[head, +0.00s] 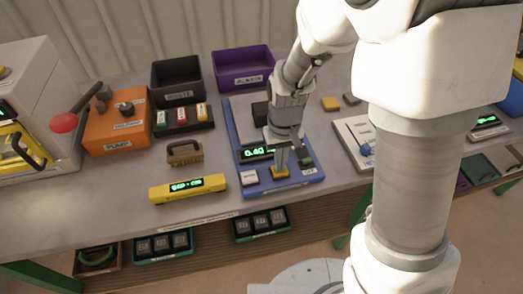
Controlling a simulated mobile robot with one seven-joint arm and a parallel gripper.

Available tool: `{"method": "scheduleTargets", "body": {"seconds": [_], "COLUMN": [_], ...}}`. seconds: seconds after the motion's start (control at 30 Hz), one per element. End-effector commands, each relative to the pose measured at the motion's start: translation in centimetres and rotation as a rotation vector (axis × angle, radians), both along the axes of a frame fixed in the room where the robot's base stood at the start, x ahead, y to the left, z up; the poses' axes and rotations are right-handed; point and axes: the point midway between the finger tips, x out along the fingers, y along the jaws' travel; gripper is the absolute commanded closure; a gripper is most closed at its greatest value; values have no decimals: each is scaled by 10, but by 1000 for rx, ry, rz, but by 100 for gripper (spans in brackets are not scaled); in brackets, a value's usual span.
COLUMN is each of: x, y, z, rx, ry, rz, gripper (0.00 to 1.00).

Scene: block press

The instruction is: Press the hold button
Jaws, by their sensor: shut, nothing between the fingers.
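The blue press (246,121) stands on the bench in the middle of the head view. It has a small lit display (257,153) with green digits. Along its front are a white button (249,177) and a yellow button (280,173), with a dark green part (304,158) to the right. The labels are too small to read, so I cannot tell which one is the hold button. My gripper (280,165) is shut and points down over the yellow button. Its tips are at or just above it; contact cannot be told. My gripper and wrist hide part of the press.
Left of the press are a yellow display bar (188,189), a brown handled block (184,153), an orange pump box (116,130) and a tray of coloured pieces (183,117). Black (178,83) and purple (243,68) bins stand behind. My arm hides much of the right side.

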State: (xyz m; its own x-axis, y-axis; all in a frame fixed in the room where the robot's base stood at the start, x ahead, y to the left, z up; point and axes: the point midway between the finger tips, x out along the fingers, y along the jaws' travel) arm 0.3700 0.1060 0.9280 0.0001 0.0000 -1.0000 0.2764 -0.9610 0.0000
Motion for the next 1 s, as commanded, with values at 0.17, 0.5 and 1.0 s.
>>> {"method": "scheduleTargets", "body": {"seconds": [0.17,0.5,1.0], "x": [0,0,0], "y": [0,0,0], "z": [-5,-5,41], "rx": [0,0,0], "ry": [1,1,1], "rz": [0,0,0], "gripper": [100,100,100]}}
